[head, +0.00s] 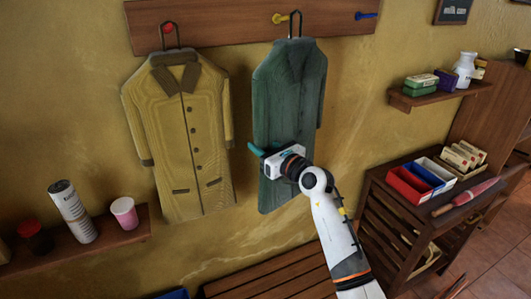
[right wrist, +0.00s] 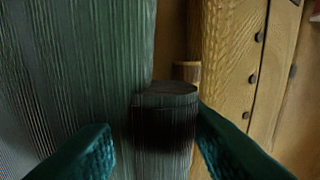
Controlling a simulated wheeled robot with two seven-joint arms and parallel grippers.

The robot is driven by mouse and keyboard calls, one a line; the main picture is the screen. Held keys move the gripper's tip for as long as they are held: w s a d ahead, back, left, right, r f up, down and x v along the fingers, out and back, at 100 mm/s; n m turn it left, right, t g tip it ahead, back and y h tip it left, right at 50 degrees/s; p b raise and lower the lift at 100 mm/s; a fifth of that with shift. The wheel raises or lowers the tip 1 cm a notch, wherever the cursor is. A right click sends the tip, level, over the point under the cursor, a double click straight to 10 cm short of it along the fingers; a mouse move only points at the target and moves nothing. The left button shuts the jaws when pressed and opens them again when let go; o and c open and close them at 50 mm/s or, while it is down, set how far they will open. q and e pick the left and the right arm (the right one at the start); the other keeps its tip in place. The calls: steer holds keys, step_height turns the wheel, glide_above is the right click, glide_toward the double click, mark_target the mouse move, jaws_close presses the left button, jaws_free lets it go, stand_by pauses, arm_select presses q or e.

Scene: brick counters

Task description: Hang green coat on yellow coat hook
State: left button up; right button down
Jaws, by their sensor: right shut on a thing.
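The green coat (head: 290,95) is upright against the wall, below the wooden rail. Its dark wire hanger loop (head: 296,22) is at the yellow coat hook (head: 279,18), with the knob showing just left of the loop. I cannot tell whether the loop rests on the hook. My right gripper (head: 262,158) is at the coat's lower left side, shut on its sleeve. In the right wrist view the dark sleeve end (right wrist: 165,110) lies between the two teal fingers of my right gripper (right wrist: 155,145). My left gripper is not in view.
A yellow coat (head: 190,130) hangs at the red hook (head: 168,28), close left of my right gripper. The blue hook (head: 366,15) is empty. A slatted bench (head: 275,280) is below. A shelf with cups is at left; a wooden stand (head: 385,215) with boxes is at right.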

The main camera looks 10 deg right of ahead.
steer(key=w+a+b, duration=0.1)
steer(key=w+b, duration=0.4)
steer(key=w, duration=0.1)
steer(key=shift+w+f, duration=0.2)
steer(key=shift+f, duration=0.25)
steer(key=shift+a, duration=0.1)
stand_by(0.8)
